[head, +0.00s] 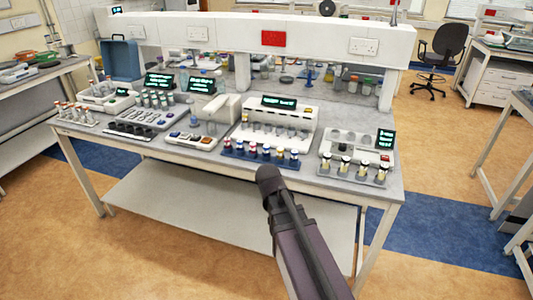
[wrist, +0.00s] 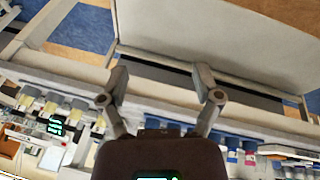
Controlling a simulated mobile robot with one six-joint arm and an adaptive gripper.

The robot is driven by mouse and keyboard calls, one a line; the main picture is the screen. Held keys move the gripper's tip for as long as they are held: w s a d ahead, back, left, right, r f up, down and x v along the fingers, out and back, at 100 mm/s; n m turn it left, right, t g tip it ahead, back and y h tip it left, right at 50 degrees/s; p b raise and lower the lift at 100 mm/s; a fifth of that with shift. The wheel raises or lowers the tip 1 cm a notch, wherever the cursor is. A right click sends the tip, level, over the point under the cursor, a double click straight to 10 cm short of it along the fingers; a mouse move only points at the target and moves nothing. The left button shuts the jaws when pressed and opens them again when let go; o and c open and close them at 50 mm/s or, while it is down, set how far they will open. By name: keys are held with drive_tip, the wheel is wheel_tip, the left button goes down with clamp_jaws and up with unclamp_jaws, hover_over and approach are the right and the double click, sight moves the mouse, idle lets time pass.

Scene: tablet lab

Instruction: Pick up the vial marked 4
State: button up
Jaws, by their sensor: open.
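Several capped vials (head: 266,151) stand upright in a row on a blue rack at the bench's front edge. Another row of pale-bodied, dark-capped vials (head: 344,163) stands on a grey device at the bench's right end. No number is legible, so I cannot tell which vial is marked 4. In the wrist view my gripper (wrist: 161,78) is open, with nothing between its fingers. Beyond the fingers are the bench's front edge and the lower shelf. Pale vials (wrist: 52,103) show at left and blue-rack vials (wrist: 232,150) at right, both apart from the fingers.
The bench (head: 310,181) is crowded with a white multi-slot instrument (head: 290,118), a white boxy device (head: 215,108) and small racks at left. A white raised shelf (head: 230,32) runs along the back. Open floor (head: 180,250) lies in front; a chair (head: 443,55) stands back right.

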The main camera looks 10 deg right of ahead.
drive_tip(key=w+a+r+m+t+h, duration=0.2)
drive_tip(key=w+r+m+t+h, duration=0.15)
drive_tip(key=w, duration=1.05)
drive_tip(key=m+t+h, duration=0.2)
drive_tip(key=t, duration=0.2)
approach(265, 147)
drive_tip(key=s+r, duration=0.1)
drive_tip(key=s, duration=0.1)
drive_tip(key=shift+s+a+n+y, duration=0.1)
drive_tip(key=shift+a+n+y, duration=0.15)
drive_tip(key=shift+a, duration=0.2)
drive_tip(key=b+x, duration=0.3)
drive_tip(key=x, duration=0.4)
drive_tip(key=shift+w+d+f+b, duration=0.1)
drive_tip(key=shift+w+f+b, duration=0.1)
drive_tip(key=shift+f+b, duration=0.15)
drive_tip(key=shift+w+d, duration=0.3)
drive_tip(key=shift+d, duration=0.05)
drive_tip(key=shift+f, duration=0.1)
drive_tip(key=shift+w+b+x, duration=0.2)
drive_tip(key=shift+b+x, duration=1)
drive_tip(key=shift+x, duration=1.45)
drive_tip(key=shift+a+r, duration=0.15)
drive_tip(key=shift+r, duration=0.05)
